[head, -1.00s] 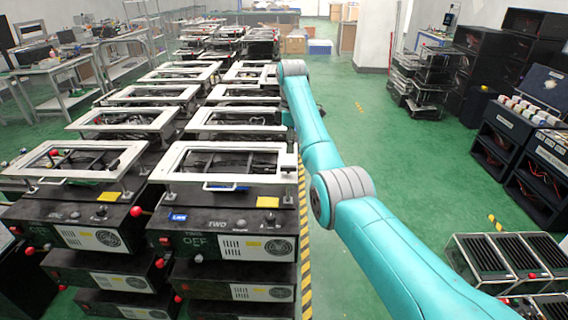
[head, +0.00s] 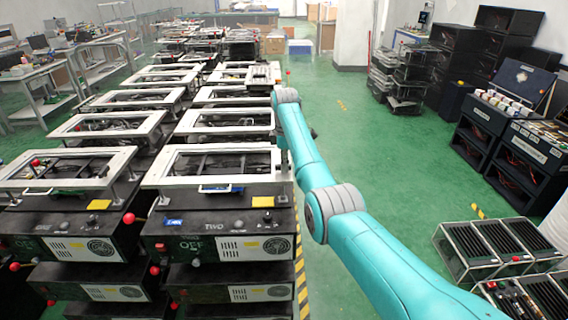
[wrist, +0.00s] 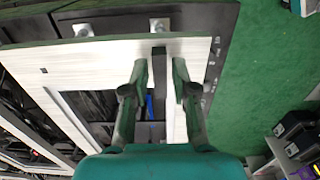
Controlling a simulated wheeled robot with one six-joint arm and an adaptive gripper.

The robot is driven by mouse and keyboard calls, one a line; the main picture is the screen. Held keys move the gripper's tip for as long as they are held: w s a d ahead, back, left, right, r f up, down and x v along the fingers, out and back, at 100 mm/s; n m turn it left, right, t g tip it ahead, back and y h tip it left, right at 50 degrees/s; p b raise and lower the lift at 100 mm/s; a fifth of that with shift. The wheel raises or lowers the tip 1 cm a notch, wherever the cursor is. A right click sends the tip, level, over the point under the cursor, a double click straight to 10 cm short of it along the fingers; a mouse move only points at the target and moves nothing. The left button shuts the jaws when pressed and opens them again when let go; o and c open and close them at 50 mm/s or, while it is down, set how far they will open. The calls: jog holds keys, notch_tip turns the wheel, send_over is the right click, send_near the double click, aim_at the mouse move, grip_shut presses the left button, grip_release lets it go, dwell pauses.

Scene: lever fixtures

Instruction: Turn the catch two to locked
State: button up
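A black unit labelled TWO (head: 215,225) stands at centre-left in the head view, with a white rectangular frame on top (head: 160,170). A small dark knob (head: 267,217) is on its front panel; I cannot tell whether this is catch two. My gripper (wrist: 158,92) is open in the wrist view, its two dark fingers apart over a white frame. A narrow dark bar (wrist: 158,70) lies between the fingers; no clear contact shows, and I cannot tell whether it is the catch. In the head view the gripper is mostly hidden by my arm.
Similar framed units stand in rows behind and to the left. A red ball knob (head: 129,218) sticks out at the unit's left side. Green floor (head: 370,170) is free to the right, with striped tape (head: 300,260) beside the unit. Slatted racks (head: 490,250) stand at the lower right.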

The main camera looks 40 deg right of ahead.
grip_shut()
jog(key=shift+m, duration=0.5)
jog(key=m, duration=0.2)
jog(key=shift+m, duration=0.4)
jog(key=m, duration=0.4)
jog(key=shift+s+a+m, duration=0.15)
jog(key=shift+m, duration=0.15)
jog(key=m, duration=0.4)
jog(key=shift+a+m, duration=0.1)
jog(key=shift+m, duration=0.2)
jog(key=m, duration=0.4)
jog(key=shift+a+m, duration=0.1)
jog(key=shift+m, duration=0.3)
